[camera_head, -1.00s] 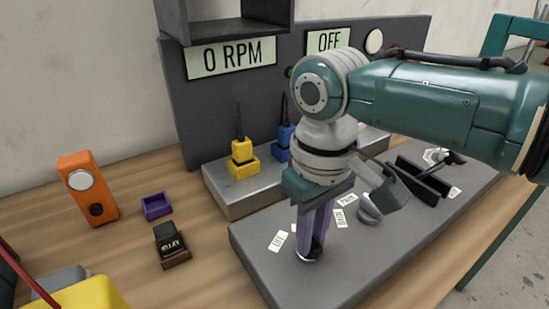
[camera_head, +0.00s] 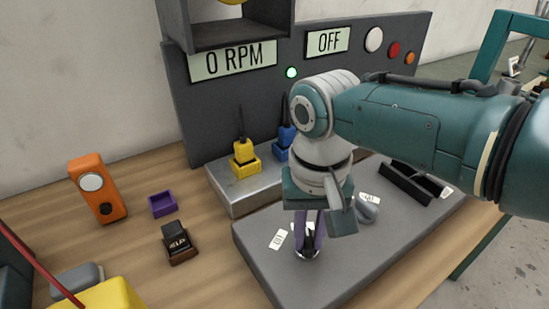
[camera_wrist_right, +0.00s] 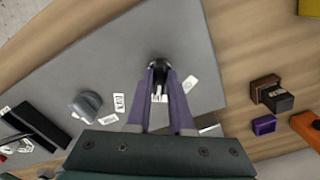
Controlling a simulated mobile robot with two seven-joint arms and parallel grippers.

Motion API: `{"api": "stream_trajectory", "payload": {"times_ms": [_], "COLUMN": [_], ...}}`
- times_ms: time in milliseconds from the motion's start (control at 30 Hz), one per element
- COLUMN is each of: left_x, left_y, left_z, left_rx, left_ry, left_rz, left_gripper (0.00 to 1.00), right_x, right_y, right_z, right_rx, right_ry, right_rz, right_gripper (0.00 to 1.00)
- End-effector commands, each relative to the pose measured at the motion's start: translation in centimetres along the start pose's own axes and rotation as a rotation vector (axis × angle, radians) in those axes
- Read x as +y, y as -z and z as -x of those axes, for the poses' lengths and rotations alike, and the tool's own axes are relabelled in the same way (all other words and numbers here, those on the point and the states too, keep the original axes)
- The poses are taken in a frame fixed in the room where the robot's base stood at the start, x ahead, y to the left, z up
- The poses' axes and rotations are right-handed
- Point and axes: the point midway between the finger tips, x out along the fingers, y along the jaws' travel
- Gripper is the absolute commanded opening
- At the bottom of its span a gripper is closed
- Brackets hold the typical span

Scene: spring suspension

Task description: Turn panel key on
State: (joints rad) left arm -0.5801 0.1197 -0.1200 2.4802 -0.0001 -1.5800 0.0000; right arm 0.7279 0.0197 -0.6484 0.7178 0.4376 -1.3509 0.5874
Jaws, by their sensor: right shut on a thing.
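The panel key is a small black piece (camera_head: 307,252) on a pale round base, near the front left of the grey panel (camera_head: 345,265). It also shows in the right wrist view (camera_wrist_right: 158,64). My right gripper (camera_head: 309,241) points down over it, with its purple fingers shut on the key; they hide part of it. Small white labels (camera_head: 277,239) lie around the key, including one reading ON or similar, too small to be sure. On the upright board, a green lamp (camera_head: 291,72) glows and the displays read "0 RPM" (camera_head: 235,62) and "OFF" (camera_head: 328,41). My left gripper is not in view.
A grey knob (camera_head: 368,210) and a black slotted piece (camera_head: 408,184) sit right of the key. Yellow (camera_head: 245,163) and blue plugs stand behind. A relay (camera_head: 178,243), purple tray (camera_head: 162,204) and orange device (camera_head: 97,188) stand left on the wooden table.

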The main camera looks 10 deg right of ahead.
Motion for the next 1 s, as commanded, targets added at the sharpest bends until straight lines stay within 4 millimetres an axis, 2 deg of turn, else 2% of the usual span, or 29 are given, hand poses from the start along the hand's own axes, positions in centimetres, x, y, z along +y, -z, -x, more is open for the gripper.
{"api": "stream_trajectory", "payload": {"times_ms": [367,400,633,867,1000], "left_x": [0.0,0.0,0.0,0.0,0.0], "left_y": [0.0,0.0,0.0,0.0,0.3], "left_z": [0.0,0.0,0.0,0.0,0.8], "left_rx": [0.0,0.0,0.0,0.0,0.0], "left_ry": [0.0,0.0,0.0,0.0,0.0], "left_rz": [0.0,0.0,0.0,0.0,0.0], "left_gripper": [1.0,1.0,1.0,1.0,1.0], "right_x": [0.0,0.0,0.0,0.0,0.0], "right_y": [0.1,0.1,0.1,0.0,0.1], "right_z": [0.1,0.1,0.0,0.1,1.3], "right_rx": [0.002,0.002,0.001,0.001,0.002], "right_ry": [0.002,0.002,0.001,0.001,0.002], "right_rz": [-0.008,-0.008,-0.006,-0.006,-0.006], "right_gripper": [0.0,0.23,0.49,0.5,0.5]}}
